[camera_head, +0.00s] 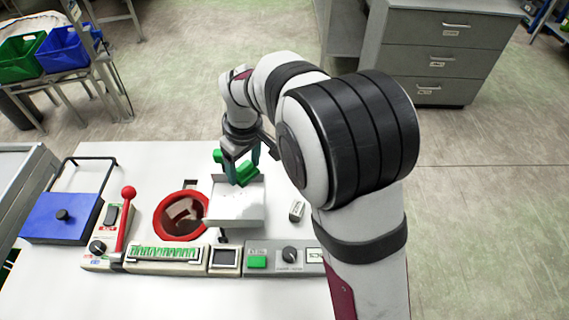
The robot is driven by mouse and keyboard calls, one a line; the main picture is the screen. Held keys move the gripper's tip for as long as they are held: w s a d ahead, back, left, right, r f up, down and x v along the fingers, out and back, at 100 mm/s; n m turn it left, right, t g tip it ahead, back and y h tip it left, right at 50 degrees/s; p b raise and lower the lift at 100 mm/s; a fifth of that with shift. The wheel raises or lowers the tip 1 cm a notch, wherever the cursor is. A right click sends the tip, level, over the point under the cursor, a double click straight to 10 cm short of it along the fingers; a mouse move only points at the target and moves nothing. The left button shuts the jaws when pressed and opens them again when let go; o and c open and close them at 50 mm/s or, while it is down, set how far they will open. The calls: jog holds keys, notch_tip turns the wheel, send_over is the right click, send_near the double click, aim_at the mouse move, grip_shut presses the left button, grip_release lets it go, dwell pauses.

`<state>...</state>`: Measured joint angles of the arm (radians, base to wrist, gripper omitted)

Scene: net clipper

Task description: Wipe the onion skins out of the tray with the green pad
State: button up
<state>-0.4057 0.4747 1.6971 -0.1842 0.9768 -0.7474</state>
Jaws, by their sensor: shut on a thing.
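My gripper (241,172) is above the back edge of a small white tray (236,208), near the middle of the table. It is shut on a green pad (246,173), which is partly hidden by the fingers. I cannot tell whether the pad touches the tray. A few faint specks show on the tray floor; they are too small to identify as onion skins.
A red-rimmed opening (160,226) with pale pieces inside adjoins the tray's left side. A red-knobbed lever (126,210) and a control panel (170,262) stand in front. A blue lidded box (55,222) is at left. A small grey block (296,210) lies right of the tray.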

jog(key=shift+s+a+f, duration=0.1)
jog(key=shift+a+f, duration=0.1)
jog(key=shift+f, duration=0.1)
send_over(247, 194)
jog(key=shift+s+d+f, duration=0.1)
jog(key=shift+f, duration=1.25)
jog(key=shift+s+d+f, duration=0.1)
jog(key=shift+f, duration=1.2)
jog(key=shift+f, duration=1.05)
